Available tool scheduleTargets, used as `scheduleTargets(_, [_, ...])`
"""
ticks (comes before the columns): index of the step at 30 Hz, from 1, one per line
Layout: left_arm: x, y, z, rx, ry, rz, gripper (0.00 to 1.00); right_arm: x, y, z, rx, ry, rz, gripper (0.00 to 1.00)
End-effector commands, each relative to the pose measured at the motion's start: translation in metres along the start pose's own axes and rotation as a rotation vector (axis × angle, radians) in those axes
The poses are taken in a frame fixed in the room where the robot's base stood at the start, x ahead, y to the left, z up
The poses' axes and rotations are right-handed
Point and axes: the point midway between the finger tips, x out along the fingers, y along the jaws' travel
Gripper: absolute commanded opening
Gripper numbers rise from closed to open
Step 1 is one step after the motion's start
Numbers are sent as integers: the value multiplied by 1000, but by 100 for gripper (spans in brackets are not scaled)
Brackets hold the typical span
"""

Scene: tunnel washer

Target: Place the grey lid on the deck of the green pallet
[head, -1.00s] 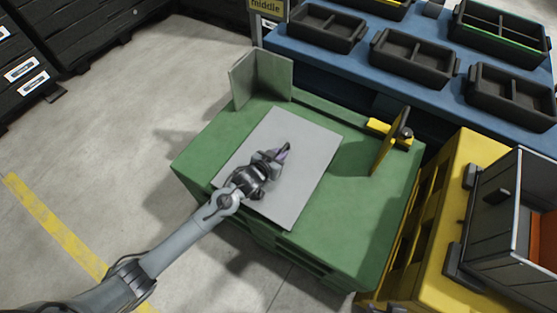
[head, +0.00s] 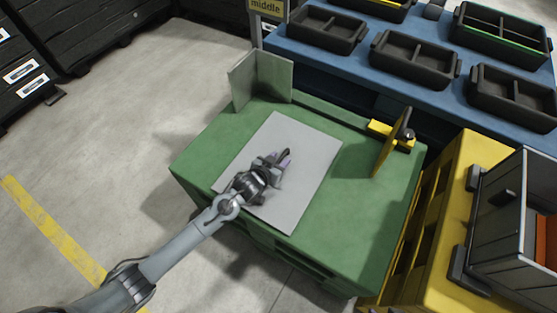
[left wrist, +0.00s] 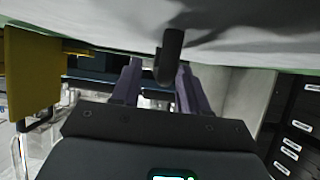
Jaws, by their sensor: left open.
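The grey lid (head: 305,180) is a flat rectangular panel. It lies on the green deck of the pallet (head: 375,225), near its middle left, at an angle to the deck's edges, and looks flat on it. My left gripper (head: 284,162) is over the lid's middle with its purple fingers apart. In the left wrist view, a dark handle (left wrist: 169,52) stands between the two open fingers (left wrist: 155,85), with a gap on each side. The lid's pale surface (left wrist: 240,38) fills the top of that view. My right gripper is not in view.
A grey-green upright corner plate (head: 262,80) stands at the deck's back left. A yellow upright plate (head: 392,143) stands at the back right. Black bins (head: 415,62) sit on a blue table behind. A yellow stand (head: 450,195) with a grey box adjoins on the right.

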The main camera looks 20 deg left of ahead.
Motion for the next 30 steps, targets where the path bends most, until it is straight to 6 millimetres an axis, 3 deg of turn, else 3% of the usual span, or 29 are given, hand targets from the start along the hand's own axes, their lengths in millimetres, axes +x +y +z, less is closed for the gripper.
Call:
scheduleTargets(7, [-11, 0, -5, 0, -1, 0, 44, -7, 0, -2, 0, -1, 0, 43])
scheduleTargets(21, [-93, 0, -6, 0, -2, 1, 44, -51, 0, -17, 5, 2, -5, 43])
scheduleTargets(30, [-120, 0, -4, 0, -2, 0, 44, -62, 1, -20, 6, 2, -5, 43])
